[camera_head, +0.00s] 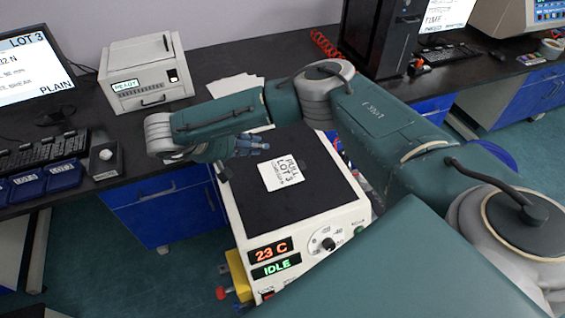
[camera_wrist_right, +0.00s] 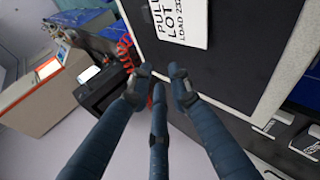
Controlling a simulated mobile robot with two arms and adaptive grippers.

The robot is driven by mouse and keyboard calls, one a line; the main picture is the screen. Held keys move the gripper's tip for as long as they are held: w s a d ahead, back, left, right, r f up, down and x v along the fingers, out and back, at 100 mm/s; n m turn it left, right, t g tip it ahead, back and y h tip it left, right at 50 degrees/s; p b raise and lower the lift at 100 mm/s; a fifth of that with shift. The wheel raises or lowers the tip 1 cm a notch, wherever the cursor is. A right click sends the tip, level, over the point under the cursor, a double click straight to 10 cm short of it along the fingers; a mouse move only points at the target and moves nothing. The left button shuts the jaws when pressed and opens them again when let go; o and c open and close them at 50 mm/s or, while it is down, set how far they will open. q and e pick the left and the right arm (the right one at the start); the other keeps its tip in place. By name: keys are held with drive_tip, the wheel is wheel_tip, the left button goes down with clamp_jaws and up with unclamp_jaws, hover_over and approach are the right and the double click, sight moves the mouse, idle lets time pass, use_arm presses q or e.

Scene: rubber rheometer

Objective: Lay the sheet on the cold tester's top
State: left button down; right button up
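The white sheet (camera_head: 281,173), printed with "PULL LOT 3", lies flat on the black top of the tester (camera_head: 310,206). The tester's displays read "23 C" and "IDLE". In the right wrist view the sheet (camera_wrist_right: 180,20) shows at the top, cut off by the frame edge, on the black top (camera_wrist_right: 240,70). My right gripper (camera_head: 245,156) is over the tester's back left edge, beside the sheet and apart from it. In the wrist view its fingers (camera_wrist_right: 159,86) are spread with nothing between them. My left gripper is not in view.
A white printer-like box (camera_head: 145,80) reading "READY" stands on the dark bench at left, near a keyboard (camera_head: 45,152) and monitor (camera_head: 32,68). White papers (camera_head: 236,86) lie behind my right arm. A black tower (camera_head: 378,40) stands at the back.

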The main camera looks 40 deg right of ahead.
drive_tip(key=shift+v, duration=0.8)
drive_tip(key=shift+r+p, duration=0.1)
drive_tip(key=shift+p, duration=0.2)
wheel_tip(320, 180, up, 8)
drive_tip(key=a+p, duration=0.2)
drive_tip(key=p, duration=0.4)
drive_tip(key=shift+s, duration=0.2)
drive_tip(key=shift+a+f, duration=0.1)
drive_tip(key=shift+f, duration=0.1)
drive_tip(key=shift+a, duration=0.1)
